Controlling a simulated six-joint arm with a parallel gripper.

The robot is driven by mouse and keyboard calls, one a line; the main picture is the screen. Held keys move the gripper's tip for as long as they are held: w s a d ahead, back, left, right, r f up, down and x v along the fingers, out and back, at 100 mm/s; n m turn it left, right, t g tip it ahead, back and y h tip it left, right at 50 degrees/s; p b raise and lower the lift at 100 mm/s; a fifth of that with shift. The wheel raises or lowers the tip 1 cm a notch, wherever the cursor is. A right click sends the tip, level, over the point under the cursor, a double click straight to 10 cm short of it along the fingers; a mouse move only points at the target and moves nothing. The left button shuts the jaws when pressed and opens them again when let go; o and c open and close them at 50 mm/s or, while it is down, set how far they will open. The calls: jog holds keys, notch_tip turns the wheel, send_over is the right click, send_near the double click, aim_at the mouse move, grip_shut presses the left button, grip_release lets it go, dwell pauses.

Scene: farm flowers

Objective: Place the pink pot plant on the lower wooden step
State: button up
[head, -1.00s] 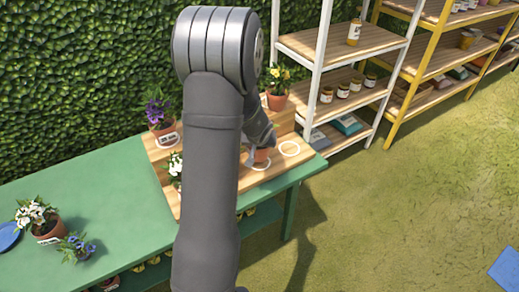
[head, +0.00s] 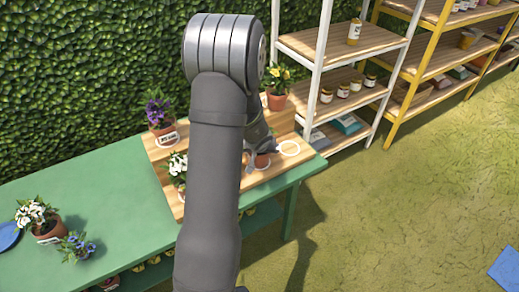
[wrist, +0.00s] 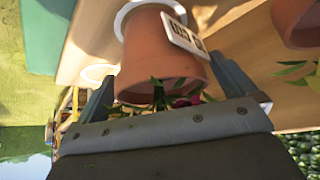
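The pink pot plant's terracotta pot (wrist: 155,62) fills the middle of the wrist view, with a white label and a bit of magenta bloom at its rim. Its base is on the lower wooden step (wrist: 85,45), at a white ring (wrist: 122,22). The pot (head: 262,161) shows only partly in the head view, behind my arm and gripper. My gripper (wrist: 165,95) is open around the pot, one finger on each side, with small gaps visible. Most of the flowers are hidden behind the gripper body.
A white-flowered pot (head: 177,168) shares the lower step. Purple (head: 160,112) and yellow (head: 277,88) plants stand on the upper step. An empty ring (head: 289,148) lies to the right. The green table (head: 110,190) holds other plants at left.

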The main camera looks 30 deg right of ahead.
jog(key=shift+r, duration=0.1)
jog(key=shift+r, duration=0.25)
jog(key=v, duration=1.1)
jog(key=shift+s+a+r, duration=0.2)
jog(key=shift+s+r, duration=0.05)
jog(key=x, duration=1.2)
jog(key=shift+w+f, duration=0.1)
jog(key=shift+f, duration=0.05)
dwell(0.6)
